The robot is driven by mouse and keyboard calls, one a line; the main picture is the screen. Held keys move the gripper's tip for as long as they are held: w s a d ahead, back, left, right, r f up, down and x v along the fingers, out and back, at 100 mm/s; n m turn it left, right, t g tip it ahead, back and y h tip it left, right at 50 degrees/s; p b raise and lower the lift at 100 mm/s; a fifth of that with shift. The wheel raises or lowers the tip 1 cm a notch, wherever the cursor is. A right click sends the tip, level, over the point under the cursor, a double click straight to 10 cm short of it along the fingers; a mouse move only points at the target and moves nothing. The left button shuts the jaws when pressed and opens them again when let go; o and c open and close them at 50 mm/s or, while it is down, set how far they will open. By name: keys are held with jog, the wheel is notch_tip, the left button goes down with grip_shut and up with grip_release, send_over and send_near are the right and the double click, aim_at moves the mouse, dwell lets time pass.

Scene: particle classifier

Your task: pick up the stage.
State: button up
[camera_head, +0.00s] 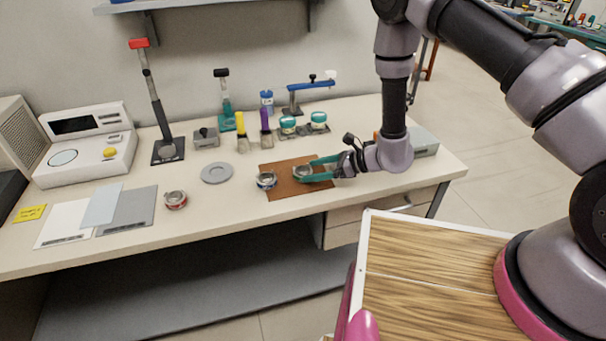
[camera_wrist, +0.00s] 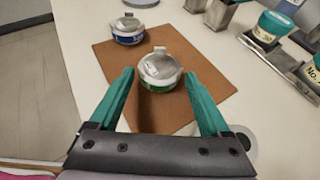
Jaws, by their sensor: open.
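A small round metal-topped piece with a green band (camera_wrist: 160,72), which looks like a stage, sits on a brown mat (camera_wrist: 112,64). It also shows in the head view (camera_head: 302,171). My gripper (camera_wrist: 159,77) is open, its teal fingers on either side of this piece, with the piece near the fingertips. In the head view my gripper (camera_head: 312,169) reaches in from the right, low over the mat. I cannot tell if the fingers touch the piece. A similar blue-banded piece (camera_head: 266,180) sits left on the mat, and a red-banded one (camera_head: 176,200) on the bare table.
A grey disc (camera_head: 216,173) lies left of the mat. Teal-lidded jars (camera_head: 318,119), yellow (camera_head: 242,142) and purple (camera_head: 265,125) upright items and a red-topped stand (camera_head: 156,105) are behind. A white instrument (camera_head: 75,144) stands far left.

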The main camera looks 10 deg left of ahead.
jog(key=shift+x, duration=1.35)
jog(key=shift+r, duration=0.1)
jog(key=c, duration=1.1)
jog(key=shift+c, duration=0.2)
